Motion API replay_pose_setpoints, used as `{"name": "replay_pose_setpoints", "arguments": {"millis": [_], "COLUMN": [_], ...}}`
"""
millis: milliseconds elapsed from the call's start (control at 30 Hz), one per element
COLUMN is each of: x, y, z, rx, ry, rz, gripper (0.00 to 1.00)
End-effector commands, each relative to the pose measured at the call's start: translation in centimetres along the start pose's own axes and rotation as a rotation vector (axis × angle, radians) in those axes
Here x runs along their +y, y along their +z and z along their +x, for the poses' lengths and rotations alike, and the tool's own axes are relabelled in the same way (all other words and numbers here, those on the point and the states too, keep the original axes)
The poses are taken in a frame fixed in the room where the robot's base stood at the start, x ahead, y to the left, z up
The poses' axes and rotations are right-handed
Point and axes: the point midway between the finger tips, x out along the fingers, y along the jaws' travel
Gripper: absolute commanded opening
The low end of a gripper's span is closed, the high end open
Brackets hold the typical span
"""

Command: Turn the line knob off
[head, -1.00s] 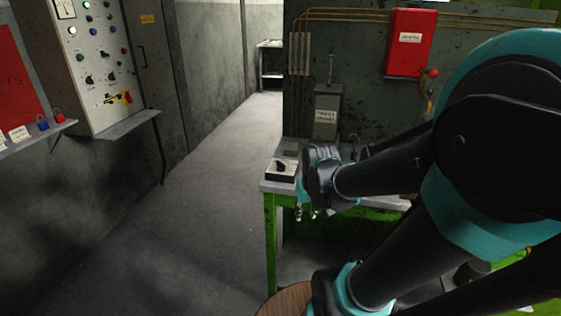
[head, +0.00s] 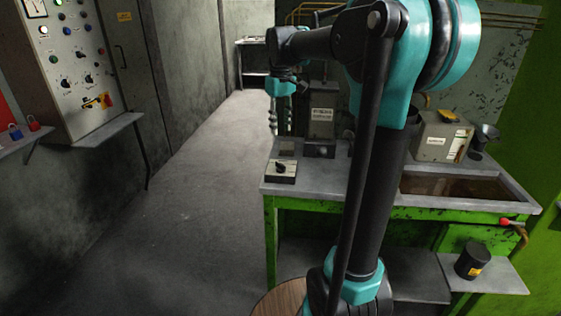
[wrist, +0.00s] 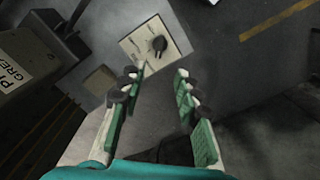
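A black knob (head: 281,168) sits on a small box with a pale top plate (head: 274,178) at the bench's left corner. In the wrist view the knob (wrist: 158,45) shows beyond my fingertips on its pale plate (wrist: 140,36). I cannot read a label on it, so I cannot tell if it is the line knob. My gripper (head: 281,133) points down above and behind this box. In the wrist view my gripper (wrist: 160,72) has its fingers apart with nothing between them. It does not touch the knob.
A grey labelled box (head: 322,115) stands behind the knob box. A beige box (head: 442,137) stands at the bench's right. A wall panel (head: 78,75) at left carries several knobs and lights. The floor (head: 190,190) between is clear.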

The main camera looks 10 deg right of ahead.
Motion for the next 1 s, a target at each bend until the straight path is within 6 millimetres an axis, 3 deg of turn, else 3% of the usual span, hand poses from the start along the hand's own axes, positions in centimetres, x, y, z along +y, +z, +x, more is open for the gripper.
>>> {"name": "replay_pose_setpoints", "arguments": {"millis": [400, 600, 800, 1000], "x": [0.0, 0.0, 0.0, 0.0], "y": [0.0, 0.0, 0.0, 0.0], "z": [8.4, 11.8, 13.5, 13.9], "rx": [0.001, 0.001, 0.001, 0.001], "ry": [0.0, 0.0, 0.0, 0.0], "rz": [0.001, 0.001, 0.001, 0.001], "gripper": [0.33, 0.33, 0.33, 0.33]}}
